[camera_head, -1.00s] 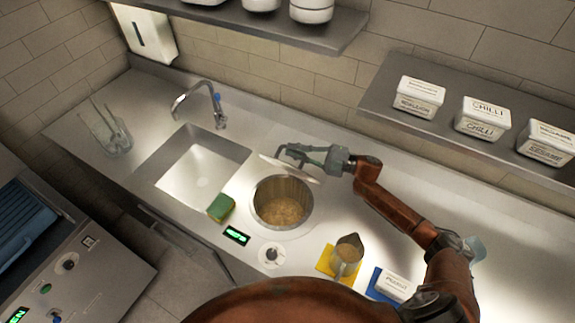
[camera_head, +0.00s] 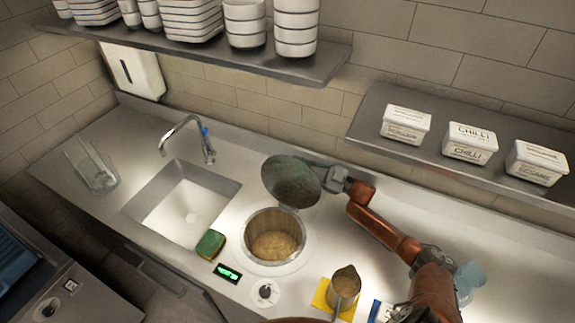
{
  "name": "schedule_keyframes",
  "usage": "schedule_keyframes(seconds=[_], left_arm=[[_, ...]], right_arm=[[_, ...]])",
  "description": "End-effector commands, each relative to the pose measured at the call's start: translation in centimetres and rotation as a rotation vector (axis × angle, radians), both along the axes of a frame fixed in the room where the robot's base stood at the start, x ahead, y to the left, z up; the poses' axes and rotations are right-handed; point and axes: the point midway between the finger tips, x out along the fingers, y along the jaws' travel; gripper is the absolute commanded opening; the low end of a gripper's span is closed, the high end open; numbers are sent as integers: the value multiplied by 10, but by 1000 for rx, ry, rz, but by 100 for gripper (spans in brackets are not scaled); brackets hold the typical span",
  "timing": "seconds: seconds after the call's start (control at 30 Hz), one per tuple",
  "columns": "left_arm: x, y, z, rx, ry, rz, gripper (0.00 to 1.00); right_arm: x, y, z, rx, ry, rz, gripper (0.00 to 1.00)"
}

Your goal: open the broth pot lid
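The broth pot (camera_head: 273,243) is sunk in the counter, its mouth uncovered, with tan broth inside. Its round lid (camera_head: 290,181) stands tilted up at the pot's back edge, its dark face toward me. My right gripper (camera_head: 322,178) is at the lid's right side, partly hidden behind it. I cannot see its fingertips, so its grip on the lid is unclear. My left gripper is out of view.
A sink (camera_head: 182,203) with a tap (camera_head: 190,135) lies left of the pot. A sponge (camera_head: 210,243) and a jug (camera_head: 344,289) on a yellow mat stand near the front. Labelled tubs (camera_head: 470,144) sit on the right shelf, and stacked bowls (camera_head: 296,27) on the upper shelf.

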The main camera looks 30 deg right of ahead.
Motion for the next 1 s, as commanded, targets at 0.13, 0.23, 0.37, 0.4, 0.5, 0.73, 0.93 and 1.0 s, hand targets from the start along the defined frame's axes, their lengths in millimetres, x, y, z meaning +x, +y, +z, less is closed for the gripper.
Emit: schedule_keyframes(seconds=[0.13,0.23,0.37,0.4,0.5,0.73,0.93,1.0], left_arm=[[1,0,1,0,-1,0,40],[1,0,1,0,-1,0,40],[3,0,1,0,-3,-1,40],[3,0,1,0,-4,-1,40],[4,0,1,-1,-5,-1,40],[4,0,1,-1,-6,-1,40],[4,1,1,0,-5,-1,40],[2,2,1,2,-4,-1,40]], right_arm=[[0,-6,3,8,2,-6,0],[0,-6,3,10,2,-6,0],[0,-6,3,9,2,-6,0],[0,-6,4,9,2,-6,0],[0,-6,4,9,2,-6,14],[0,-5,2,8,2,-5,27],[0,-4,1,8,4,-5,27],[-1,-6,0,8,4,-5,27]])
